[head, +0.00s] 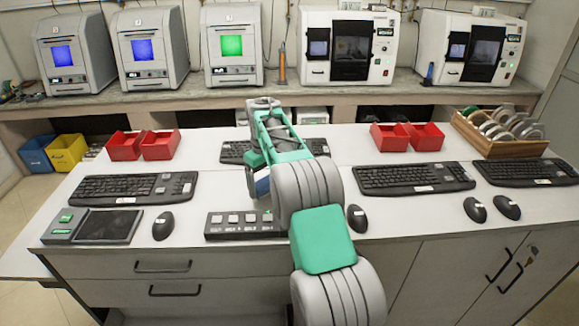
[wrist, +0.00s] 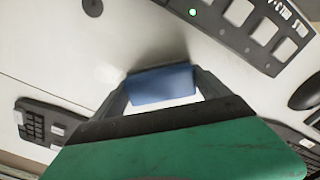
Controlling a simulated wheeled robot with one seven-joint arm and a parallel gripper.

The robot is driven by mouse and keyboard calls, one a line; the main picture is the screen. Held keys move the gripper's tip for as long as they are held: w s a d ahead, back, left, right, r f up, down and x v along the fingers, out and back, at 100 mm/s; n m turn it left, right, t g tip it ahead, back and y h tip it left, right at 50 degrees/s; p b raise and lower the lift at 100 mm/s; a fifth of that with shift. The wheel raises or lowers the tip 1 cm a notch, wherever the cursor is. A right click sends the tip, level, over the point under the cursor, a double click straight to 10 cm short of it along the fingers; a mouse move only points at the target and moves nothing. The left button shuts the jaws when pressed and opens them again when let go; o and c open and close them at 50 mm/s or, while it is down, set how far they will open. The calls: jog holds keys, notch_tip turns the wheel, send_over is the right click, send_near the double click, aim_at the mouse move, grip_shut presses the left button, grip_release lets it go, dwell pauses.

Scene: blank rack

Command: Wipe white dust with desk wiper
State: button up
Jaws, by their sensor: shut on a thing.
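My gripper (head: 257,178) is low over the white desk (head: 200,215), behind the grey button panel (head: 240,225). In the wrist view, its two fingers (wrist: 161,86) are shut on a blue block-like desk wiper (wrist: 163,87). The wiper also shows in the head view as a small blue patch (head: 263,185), mostly hidden by my gripper and arm. It is at or just above the desk top; I cannot tell if it touches. I cannot make out any white dust on the white surface.
Keyboards (head: 133,188) and mice (head: 163,225) lie around the desk. A keyboard (head: 240,152) is behind my gripper. Red bins (head: 160,145) and a wooden rack (head: 500,147) stand along the back edge. Clear desk lies left of my gripper.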

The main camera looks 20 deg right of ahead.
jog(key=shift+a+r, duration=0.2)
jog(key=shift+r, duration=0.7)
jog(key=shift+d+r, duration=0.1)
jog(key=shift+r, duration=1.75)
